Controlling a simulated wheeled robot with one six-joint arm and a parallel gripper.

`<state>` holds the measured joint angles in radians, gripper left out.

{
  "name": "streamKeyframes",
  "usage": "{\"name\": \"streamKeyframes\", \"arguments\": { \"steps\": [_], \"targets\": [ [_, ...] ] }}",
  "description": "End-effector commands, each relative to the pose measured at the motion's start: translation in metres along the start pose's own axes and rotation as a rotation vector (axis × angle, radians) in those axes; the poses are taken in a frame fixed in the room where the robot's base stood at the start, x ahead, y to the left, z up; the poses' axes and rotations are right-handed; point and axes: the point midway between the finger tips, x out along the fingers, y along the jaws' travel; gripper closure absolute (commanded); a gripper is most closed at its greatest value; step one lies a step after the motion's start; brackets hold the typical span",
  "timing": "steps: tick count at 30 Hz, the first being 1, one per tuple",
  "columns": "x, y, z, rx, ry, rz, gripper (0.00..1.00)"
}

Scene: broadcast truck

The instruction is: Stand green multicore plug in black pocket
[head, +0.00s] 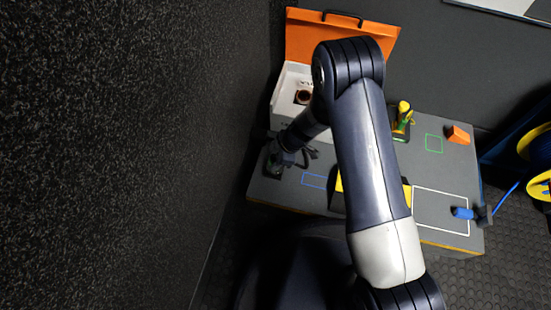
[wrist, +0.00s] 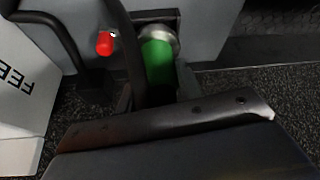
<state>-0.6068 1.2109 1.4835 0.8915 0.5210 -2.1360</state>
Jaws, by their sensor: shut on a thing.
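The green multicore plug (wrist: 158,62) shows in the wrist view as a green cylinder with a silvery collar at its upper end. Dark gripper parts stand close around it. My gripper (head: 279,162) is shut on it at the left end of the grey table (head: 265,190), by the dark wall. In the head view the plug is mostly hidden by the gripper, with only small dark green traces. A black frame-like edge (wrist: 185,85) shows beside the plug in the wrist view; I cannot tell whether it is the black pocket or part of the gripper.
A white case (head: 284,98) with an orange lid (head: 300,42) stands open behind the gripper. A yellow-and-green connector (head: 403,115), an orange wedge (head: 458,135) and a blue plug (head: 463,213) are farther right. A red piece (wrist: 105,43) shows beside the plug. My arm hides the table's middle.

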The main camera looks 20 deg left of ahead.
Motion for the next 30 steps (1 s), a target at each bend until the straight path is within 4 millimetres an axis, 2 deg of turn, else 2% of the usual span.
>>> {"name": "streamKeyframes", "arguments": {
  "steps": [9,10,19,26,30],
  "targets": [
    [0.005,0.000,0.002,0.000,0.000,0.000,0.84],
    [0.004,0.000,0.002,0.000,0.000,0.001,0.64],
    [0.004,0.000,0.002,0.000,0.000,0.000,0.40],
    [0.004,0.000,0.002,0.000,0.000,-0.001,0.40],
    [-0.010,0.000,0.002,0.001,0.000,0.001,0.40]
  ]
}}
